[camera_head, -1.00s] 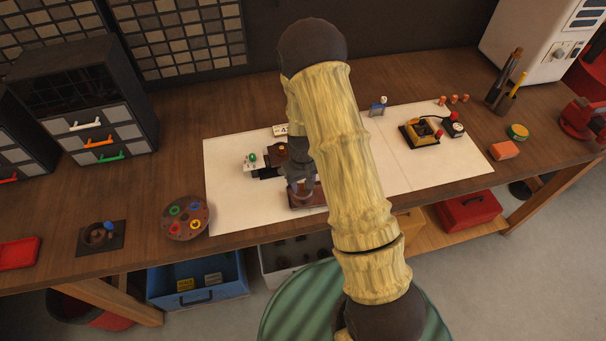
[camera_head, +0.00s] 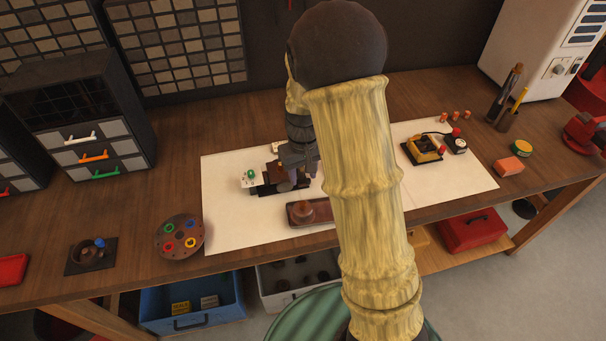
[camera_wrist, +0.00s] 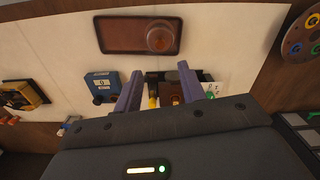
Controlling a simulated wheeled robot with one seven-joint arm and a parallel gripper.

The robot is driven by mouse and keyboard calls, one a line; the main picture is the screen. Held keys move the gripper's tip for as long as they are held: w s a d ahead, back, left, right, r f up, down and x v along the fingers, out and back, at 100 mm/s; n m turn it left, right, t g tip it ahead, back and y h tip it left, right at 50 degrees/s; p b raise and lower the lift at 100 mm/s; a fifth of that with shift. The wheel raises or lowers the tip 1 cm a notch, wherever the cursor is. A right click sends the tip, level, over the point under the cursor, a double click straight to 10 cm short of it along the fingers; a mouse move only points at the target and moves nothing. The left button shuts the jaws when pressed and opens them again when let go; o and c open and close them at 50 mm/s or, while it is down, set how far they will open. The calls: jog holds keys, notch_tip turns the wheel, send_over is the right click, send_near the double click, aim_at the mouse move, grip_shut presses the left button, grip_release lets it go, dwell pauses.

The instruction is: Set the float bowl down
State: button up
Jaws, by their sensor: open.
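The float bowl (camera_head: 303,210) is a small round brown cup in the left part of a shallow brown tray (camera_head: 325,213) on the white mat. In the wrist view the bowl (camera_wrist: 160,38) sits inside the tray (camera_wrist: 115,35), toward its right end, clear of my fingers. My gripper (camera_head: 292,182) is above the mat, just behind the tray. In the wrist view my gripper (camera_wrist: 158,72) has its two fingers spread with nothing held between them. My arm hides part of the mat and the tray's right end in the head view.
A dark fixture with a white block (camera_head: 249,178) stands close to my gripper. A blue gauge box (camera_wrist: 101,85) shows beside one finger. A yellow device (camera_head: 424,150) is at the mat's right, and a round palette (camera_head: 180,237) is left of the mat.

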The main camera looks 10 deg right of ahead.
jog(key=shift+r, duration=0.1)
dwell(0.5)
jog(key=s+r+m+t, duration=0.1)
jog(key=s+r, duration=0.2)
jog(key=s, duration=0.4)
jog(key=s+d+r+m+t, duration=0.1)
jog(key=s+r, duration=0.2)
jog(key=s, duration=0.4)
jog(key=shift+s+d+r+t, duration=0.25)
jog(key=shift+s+r+t, duration=0.05)
jog(key=shift+r, duration=0.05)
jog(key=shift+w, duration=0.1)
